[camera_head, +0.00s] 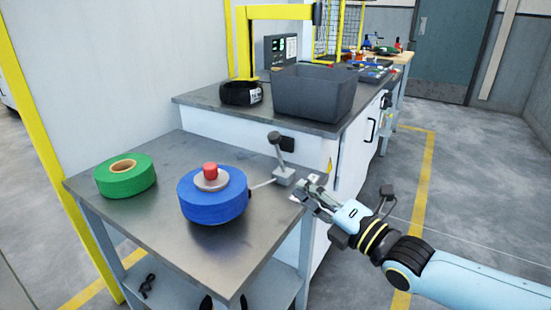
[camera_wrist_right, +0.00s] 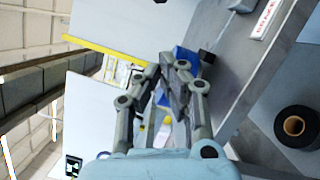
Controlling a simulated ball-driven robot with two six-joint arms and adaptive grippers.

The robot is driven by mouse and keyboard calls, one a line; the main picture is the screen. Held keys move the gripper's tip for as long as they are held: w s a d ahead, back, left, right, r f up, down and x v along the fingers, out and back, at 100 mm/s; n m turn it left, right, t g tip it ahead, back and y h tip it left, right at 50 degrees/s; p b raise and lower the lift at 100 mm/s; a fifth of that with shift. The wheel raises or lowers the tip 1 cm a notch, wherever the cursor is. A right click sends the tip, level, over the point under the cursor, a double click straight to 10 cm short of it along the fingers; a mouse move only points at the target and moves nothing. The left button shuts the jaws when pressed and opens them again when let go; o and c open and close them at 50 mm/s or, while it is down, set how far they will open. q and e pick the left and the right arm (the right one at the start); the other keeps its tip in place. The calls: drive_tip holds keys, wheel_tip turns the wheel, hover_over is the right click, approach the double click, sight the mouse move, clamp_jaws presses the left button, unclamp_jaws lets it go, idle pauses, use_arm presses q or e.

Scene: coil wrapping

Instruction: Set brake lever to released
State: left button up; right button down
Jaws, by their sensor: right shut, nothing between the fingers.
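The brake lever (camera_head: 280,155) stands at the right rear of the low metal table. It has a dark knob on a grey stem, rising from a small grey base and leaning slightly left. My right gripper (camera_head: 308,187) is just right of the lever base, over the table's right edge, apart from the lever. It is shut and empty. In the right wrist view its fingers (camera_wrist_right: 170,75) come together in front of a partly hidden blue thing. A small dark knob shows beside them there; I cannot tell if it is the lever's. My left gripper is not in view.
On the low table (camera_head: 160,210) lie a green roll (camera_head: 127,181) and a blue roll (camera_head: 213,204) with a red-topped hub. Behind is a counter with a dark bin (camera_head: 313,95) and a black coil (camera_head: 240,93). Floor on the right is clear.

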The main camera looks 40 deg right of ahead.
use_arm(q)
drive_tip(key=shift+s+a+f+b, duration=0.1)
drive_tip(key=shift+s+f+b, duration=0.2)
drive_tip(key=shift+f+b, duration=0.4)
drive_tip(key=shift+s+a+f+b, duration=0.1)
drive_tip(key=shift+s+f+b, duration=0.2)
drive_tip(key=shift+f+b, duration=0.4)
use_arm(e)
drive_tip(key=w+d+r, duration=0.1)
drive_tip(key=w+r, duration=0.1)
drive_tip(key=w, duration=1)
drive_tip(key=shift+w+d+r, duration=0.15)
drive_tip(key=shift+w+r, duration=0.1)
drive_tip(key=shift+w, duration=0.1)
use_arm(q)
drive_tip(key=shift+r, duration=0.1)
use_arm(e)
drive_tip(key=shift+r, duration=0.1)
